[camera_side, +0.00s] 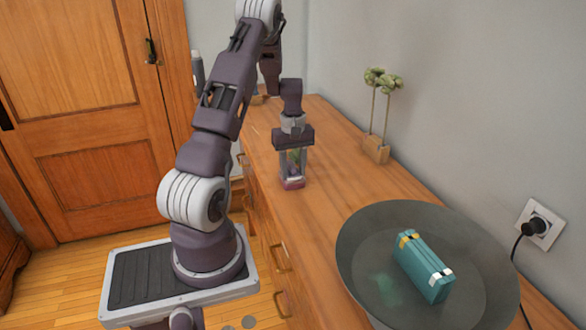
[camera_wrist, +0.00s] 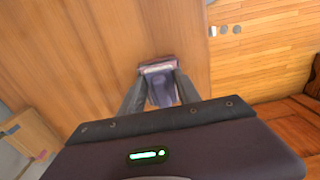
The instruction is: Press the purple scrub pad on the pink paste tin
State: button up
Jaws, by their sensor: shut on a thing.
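My gripper (camera_side: 293,173) points down over the wooden dresser top and is shut on the purple scrub pad (camera_side: 295,158). In the wrist view the purple pad (camera_wrist: 161,92) shows between the two grey fingers (camera_wrist: 159,84). The pink paste tin (camera_side: 293,184) stands on the dresser right below the fingertips. It also shows in the wrist view (camera_wrist: 157,65), just beyond the pad and partly hidden by it. The pad looks lined up with the tin, close above or touching it; I cannot tell which.
A large dark round dish (camera_side: 360,245) with a teal case (camera_side: 424,266) in it stands at the near end of the dresser (camera_side: 335,185). A wooden block holding two green-topped stems (camera_side: 376,149) stands near the wall. The dresser top between them is clear.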

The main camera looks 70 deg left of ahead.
jog(key=shift+r, duration=3.5)
